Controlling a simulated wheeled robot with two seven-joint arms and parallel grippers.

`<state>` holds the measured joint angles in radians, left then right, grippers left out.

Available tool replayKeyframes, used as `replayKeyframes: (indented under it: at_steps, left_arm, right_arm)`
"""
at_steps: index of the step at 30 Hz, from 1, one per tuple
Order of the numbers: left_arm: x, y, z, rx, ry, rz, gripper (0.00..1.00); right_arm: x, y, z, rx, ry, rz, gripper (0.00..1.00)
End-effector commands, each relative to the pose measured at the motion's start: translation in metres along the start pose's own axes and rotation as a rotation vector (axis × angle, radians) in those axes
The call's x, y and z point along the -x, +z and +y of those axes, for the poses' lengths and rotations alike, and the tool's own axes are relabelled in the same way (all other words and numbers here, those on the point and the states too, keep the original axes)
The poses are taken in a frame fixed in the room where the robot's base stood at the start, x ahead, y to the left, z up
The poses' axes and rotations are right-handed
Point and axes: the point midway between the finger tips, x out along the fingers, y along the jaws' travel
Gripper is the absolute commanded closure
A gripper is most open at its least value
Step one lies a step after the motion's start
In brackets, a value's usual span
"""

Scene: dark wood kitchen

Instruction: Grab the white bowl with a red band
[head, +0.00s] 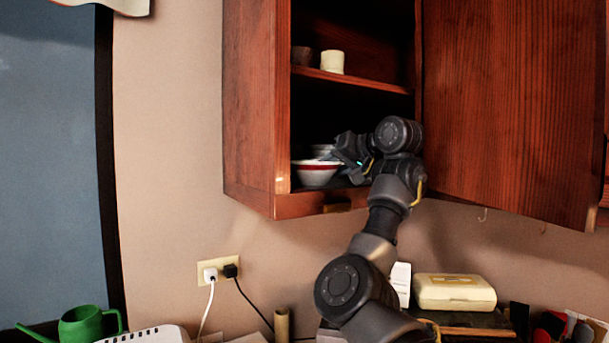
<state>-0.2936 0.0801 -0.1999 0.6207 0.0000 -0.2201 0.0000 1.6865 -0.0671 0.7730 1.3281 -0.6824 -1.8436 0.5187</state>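The white bowl with a red band (316,175) sits on the bottom shelf of the open wall cabinet, near its left side. My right gripper (343,155) reaches into the cabinet at the bowl's right side, close to the rim. The gripper and wrist hide part of the bowl's right edge. The fingers are small and dark, so I cannot tell if they are open, or whether they touch the bowl. White dishware (322,148) shows just behind or above the bowl. My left gripper is not in view.
The cabinet's left wall (257,110) stands close beside the bowl, and its open door (510,110) is to the right of my arm. A cream cup (332,62) and a brown cup (302,56) stand on the upper shelf (360,81). A yellowish box (454,292) lies below.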

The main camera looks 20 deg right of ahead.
Motion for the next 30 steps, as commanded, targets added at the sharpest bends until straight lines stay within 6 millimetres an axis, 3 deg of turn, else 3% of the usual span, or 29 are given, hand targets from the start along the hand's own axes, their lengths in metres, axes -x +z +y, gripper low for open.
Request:
replayKeyframes:
  at_steps: [3, 11, 30]
  left_arm:
    - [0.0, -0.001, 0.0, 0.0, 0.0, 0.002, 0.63]
    - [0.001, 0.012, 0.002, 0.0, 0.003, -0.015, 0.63]
    - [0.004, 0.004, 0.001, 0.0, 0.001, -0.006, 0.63]
  right_arm:
    - [0.004, -0.002, 0.003, -0.002, 0.004, 0.006, 0.68]
    - [0.003, -0.002, 0.002, -0.002, 0.003, 0.004, 1.0]
    - [0.0, -0.004, -0.006, 0.003, -0.003, -0.005, 1.0]
